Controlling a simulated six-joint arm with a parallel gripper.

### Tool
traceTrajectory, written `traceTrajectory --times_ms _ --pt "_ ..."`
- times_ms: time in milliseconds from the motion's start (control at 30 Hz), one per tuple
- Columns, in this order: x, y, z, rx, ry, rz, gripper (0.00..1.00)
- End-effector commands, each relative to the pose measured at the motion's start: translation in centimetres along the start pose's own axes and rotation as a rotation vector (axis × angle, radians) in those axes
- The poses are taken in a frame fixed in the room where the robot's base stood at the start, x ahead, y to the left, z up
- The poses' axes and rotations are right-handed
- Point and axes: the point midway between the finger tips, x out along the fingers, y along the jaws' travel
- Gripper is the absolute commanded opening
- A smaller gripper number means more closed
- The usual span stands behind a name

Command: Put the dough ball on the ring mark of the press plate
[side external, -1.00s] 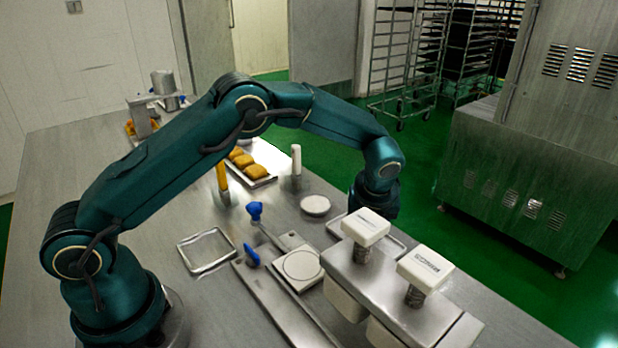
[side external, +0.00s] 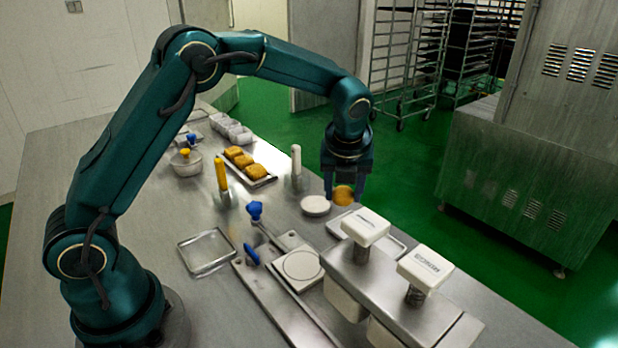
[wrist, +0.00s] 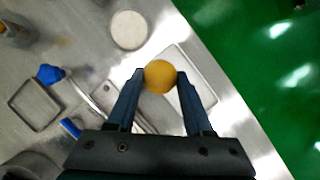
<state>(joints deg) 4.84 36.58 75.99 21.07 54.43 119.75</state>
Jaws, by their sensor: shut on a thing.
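My gripper (side external: 343,190) is shut on the dough ball (side external: 343,195), a round orange-yellow ball. It holds the ball in the air above the far right side of the table, near a white round disc. In the wrist view the dough ball (wrist: 159,77) sits between the two fingertips (wrist: 160,78). The press plate (side external: 299,267) is a pale square plate with a thin dark ring mark (side external: 302,265), lying on the table nearer the camera than the ball. Nothing lies on the ring mark. In the wrist view my gripper largely hides the plate.
Two white-capped hoppers (side external: 362,228) stand right of the press plate. Blue-knobbed handles (side external: 255,211) rise left of it. An empty square tray (side external: 206,252) lies further left. A shallow tray (side external: 385,240) lies behind the hoppers. A white disc (side external: 315,205) and a tray of pastries (side external: 262,182) stand behind.

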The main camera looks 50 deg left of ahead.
Motion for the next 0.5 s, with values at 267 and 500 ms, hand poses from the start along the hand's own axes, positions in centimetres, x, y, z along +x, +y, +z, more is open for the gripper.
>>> traceTrajectory --times_ms 267,500 --pt "-2.1 4.6 3.0 -0.006 -0.003 -0.001 0.00" --pt "-2.1 6.1 3.1 0.006 0.002 -0.004 0.00"
